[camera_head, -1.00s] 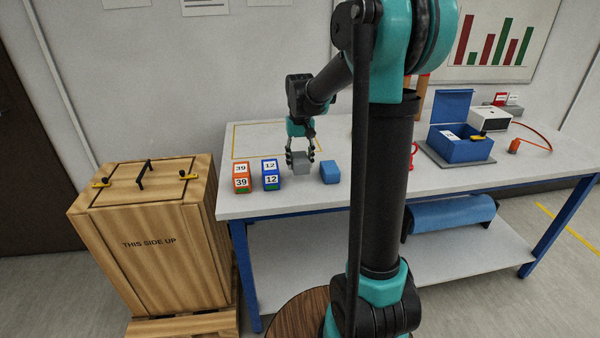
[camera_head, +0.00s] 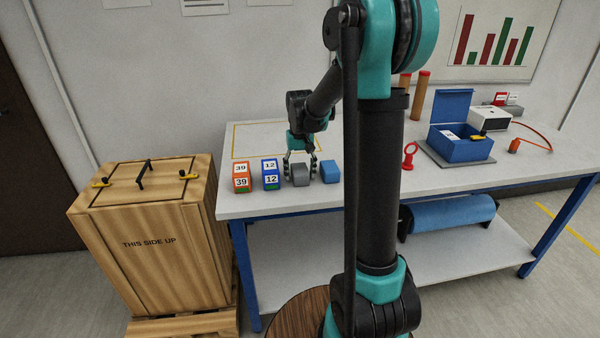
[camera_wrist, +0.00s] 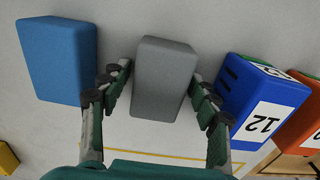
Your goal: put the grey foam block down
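The grey foam block (camera_head: 301,181) sits on the white table top, between a blue block (camera_head: 331,172) and the box marked 12 (camera_head: 271,181). My gripper (camera_head: 300,169) is around it from above. In the wrist view, the grey foam block (camera_wrist: 161,82) lies between the two fingers of my gripper (camera_wrist: 160,98). A gap shows between the left finger and the block; the right finger is very close to its side. The fingers look open. The block's underside is hidden.
A box marked 39 (camera_head: 242,182) stands at the left table edge. The blue block (camera_wrist: 58,60) and the box marked 12 (camera_wrist: 258,92) flank the fingers closely. A yellow outline (camera_head: 234,140) marks clear table behind. A blue open box (camera_head: 458,150) stands further right.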

